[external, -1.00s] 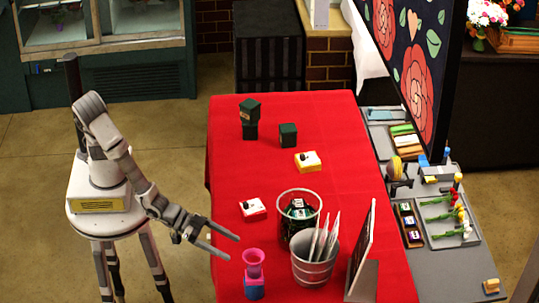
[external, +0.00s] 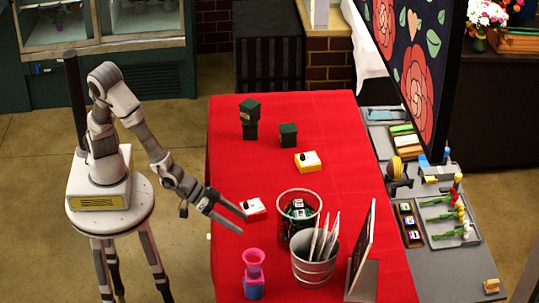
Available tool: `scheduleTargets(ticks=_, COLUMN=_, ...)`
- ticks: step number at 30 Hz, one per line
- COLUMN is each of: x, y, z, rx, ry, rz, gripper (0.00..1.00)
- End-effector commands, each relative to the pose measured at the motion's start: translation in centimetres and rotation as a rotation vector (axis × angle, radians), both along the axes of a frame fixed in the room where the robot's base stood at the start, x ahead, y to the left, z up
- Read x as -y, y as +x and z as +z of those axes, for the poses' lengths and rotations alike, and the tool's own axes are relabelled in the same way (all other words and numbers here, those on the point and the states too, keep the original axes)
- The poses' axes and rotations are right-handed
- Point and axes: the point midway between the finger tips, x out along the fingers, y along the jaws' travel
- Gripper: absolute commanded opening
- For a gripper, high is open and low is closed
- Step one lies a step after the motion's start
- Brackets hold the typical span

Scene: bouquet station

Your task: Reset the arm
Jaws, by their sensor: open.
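My gripper (external: 241,221) is open and empty at the left edge of the red table (external: 270,120). In the picture its fingertips lie just left of and below a small white-and-red box (external: 253,208). I cannot tell how high above the cloth they are. My arm reaches from its stand at the left towards the table, bent at the elbow. No object shows between the fingers.
A pink vase on a blue block (external: 254,272) stands near the front left. A wire basket (external: 299,215) and a metal bucket (external: 313,268) stand right of it. Dark green blocks (external: 250,119) and a yellow box (external: 307,161) are farther back.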

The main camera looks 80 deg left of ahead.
Motion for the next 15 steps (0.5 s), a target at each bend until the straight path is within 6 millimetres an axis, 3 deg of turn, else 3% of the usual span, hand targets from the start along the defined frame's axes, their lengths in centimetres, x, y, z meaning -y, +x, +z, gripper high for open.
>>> scheduleTargets(ticks=1, x=-2.1, y=0.7, z=1.1, rx=-0.037, ry=-0.028, rz=0.037, gripper=0.84)
scheduleTargets(ticks=7, x=-8.4, y=1.3, z=4.1, rx=-0.161, ry=-0.114, rz=0.131, gripper=0.84)
scheduleTargets(ticks=15, x=-16.8, y=0.1, z=8.6, rx=-0.267, ry=-0.199, rz=0.246, gripper=0.84)
